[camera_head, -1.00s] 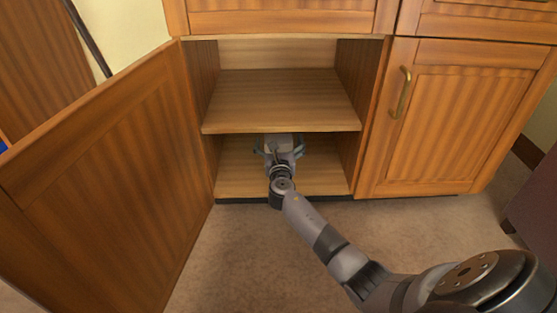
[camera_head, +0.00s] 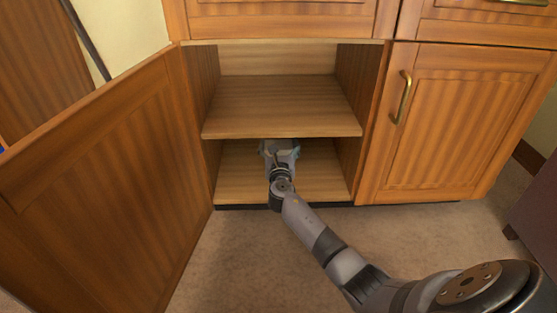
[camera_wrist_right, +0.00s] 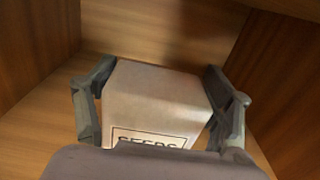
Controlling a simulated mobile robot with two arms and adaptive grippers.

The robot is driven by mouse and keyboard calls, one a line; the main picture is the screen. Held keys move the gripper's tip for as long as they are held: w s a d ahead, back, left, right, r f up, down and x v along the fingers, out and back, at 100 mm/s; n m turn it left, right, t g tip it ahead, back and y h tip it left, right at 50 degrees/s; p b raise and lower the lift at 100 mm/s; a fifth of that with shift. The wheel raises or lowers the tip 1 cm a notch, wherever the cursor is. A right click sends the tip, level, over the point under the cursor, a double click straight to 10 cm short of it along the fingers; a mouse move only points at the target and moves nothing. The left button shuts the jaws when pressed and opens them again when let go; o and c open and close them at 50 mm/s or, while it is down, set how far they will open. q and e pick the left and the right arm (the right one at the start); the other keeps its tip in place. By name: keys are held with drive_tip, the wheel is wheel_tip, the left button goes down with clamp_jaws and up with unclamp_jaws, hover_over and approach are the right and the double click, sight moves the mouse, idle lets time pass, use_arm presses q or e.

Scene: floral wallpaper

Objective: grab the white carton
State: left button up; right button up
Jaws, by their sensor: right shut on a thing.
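The white carton (camera_wrist_right: 157,95) stands in the lower compartment of the open cabinet, with dark lettering that reads "SEEDS" partly visible in the right wrist view. My right gripper (camera_wrist_right: 157,82) is shut on it, one finger against each side. In the head view my right gripper (camera_head: 280,150) reaches into the lower compartment under the middle shelf. The gripper and shelf hide most of the carton there. The carton's lower part is hidden in the wrist view. My left gripper is not in view.
The middle shelf (camera_head: 282,105) lies just above my right gripper. The open cabinet door (camera_head: 95,190) stands out on the left. A closed door with a brass handle (camera_head: 402,97) is on the right. The compartment floor (camera_head: 238,180) is bare around the gripper.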

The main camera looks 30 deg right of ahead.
drive_tip(key=c, duration=1)
drive_tip(key=shift+r, duration=0.1)
